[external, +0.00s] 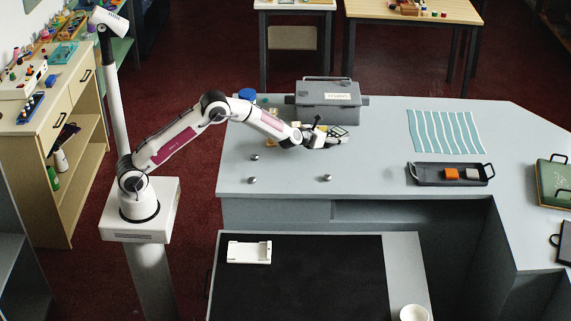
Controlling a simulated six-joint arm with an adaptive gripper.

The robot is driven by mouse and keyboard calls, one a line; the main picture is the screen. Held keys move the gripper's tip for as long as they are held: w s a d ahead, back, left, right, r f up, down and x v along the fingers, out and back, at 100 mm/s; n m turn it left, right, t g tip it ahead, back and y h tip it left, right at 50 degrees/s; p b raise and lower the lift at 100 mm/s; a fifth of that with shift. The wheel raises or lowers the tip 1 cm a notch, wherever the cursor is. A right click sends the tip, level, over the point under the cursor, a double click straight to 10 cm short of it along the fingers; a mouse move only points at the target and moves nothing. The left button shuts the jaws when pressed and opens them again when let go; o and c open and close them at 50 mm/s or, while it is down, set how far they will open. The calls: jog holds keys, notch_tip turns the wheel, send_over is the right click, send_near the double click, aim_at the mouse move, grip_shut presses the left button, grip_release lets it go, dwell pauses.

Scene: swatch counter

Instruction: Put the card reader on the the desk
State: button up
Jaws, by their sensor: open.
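My gripper (341,140) is over the left part of the grey counter (382,178), in front of the grey box, pointing right. It is open, and nothing shows clearly between its fingers. I cannot pick out the card reader for certain. A small dark and yellowish item (337,131) lies just behind my gripper and is partly hidden by it. A white, tray-like piece (249,252) lies on the black top of the lower desk (310,280), near its far left corner. The rest of the black top is bare.
A grey lidded box (328,101) and a blue round item (247,94) stand behind my gripper. Small metal knobs (327,178) dot the counter. A dark tray (425,179) holds orange and grey blocks; a striped teal cloth (446,132) lies behind. A white cup (414,313) stands front right.

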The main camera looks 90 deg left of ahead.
aim_at(332, 135)
jog(key=c, duration=1.6)
jog(key=shift+o, duration=0.2)
jog(key=shift+r, duration=0.15)
jog(key=shift+r, duration=4.9)
jog(key=shift+d, duration=0.1)
